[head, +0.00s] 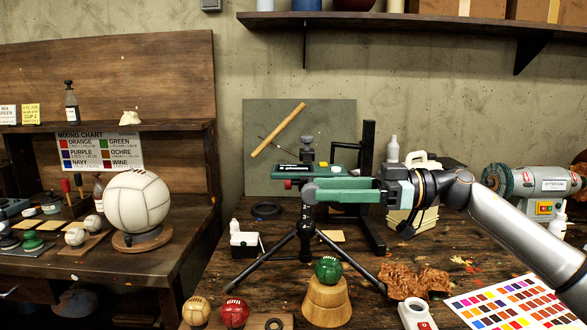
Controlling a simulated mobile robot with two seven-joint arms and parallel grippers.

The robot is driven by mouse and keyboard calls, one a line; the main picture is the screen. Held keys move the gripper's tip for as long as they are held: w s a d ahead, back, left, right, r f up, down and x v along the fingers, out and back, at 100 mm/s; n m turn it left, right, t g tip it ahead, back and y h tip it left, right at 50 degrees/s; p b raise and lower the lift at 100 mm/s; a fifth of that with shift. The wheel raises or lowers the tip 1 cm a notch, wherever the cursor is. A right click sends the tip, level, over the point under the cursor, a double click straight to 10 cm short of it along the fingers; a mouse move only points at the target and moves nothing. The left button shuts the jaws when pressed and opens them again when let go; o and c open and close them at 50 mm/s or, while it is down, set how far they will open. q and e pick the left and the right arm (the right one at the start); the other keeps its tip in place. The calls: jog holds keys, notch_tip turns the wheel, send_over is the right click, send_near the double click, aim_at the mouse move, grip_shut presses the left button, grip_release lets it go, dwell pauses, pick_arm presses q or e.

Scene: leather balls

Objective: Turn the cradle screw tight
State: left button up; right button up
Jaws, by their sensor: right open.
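My right gripper (322,190) reaches in from the right with long green fingers apart. I see nothing held between them. Its fingertips are at the top of a dark three-legged stand (306,236), and overlap it in this view; I cannot tell if they touch it. I cannot tell for certain which part is the cradle screw. The fingers hide part of this device. My left gripper is not in view.
A green ball (328,268) sits on a wooden stand (328,303) in front. A tan ball (196,311) and a red ball (235,312) are at front left. Brown leather scraps (412,282) and a colour chart (518,306) lie right. A grinder (530,185) stands behind my arm.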

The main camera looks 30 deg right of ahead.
aim_at(303, 188)
jog(key=p+x, duration=0.1)
jog(key=x, duration=0.4)
jog(key=shift+a+r+p, duration=0.1)
jog(key=shift+a+p, duration=0.1)
jog(key=shift+p, duration=0.1)
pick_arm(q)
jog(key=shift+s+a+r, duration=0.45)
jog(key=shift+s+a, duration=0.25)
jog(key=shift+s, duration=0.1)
pick_arm(e)
jog(key=shift+w+a, duration=0.25)
jog(key=shift+a, duration=0.1)
grip_shut()
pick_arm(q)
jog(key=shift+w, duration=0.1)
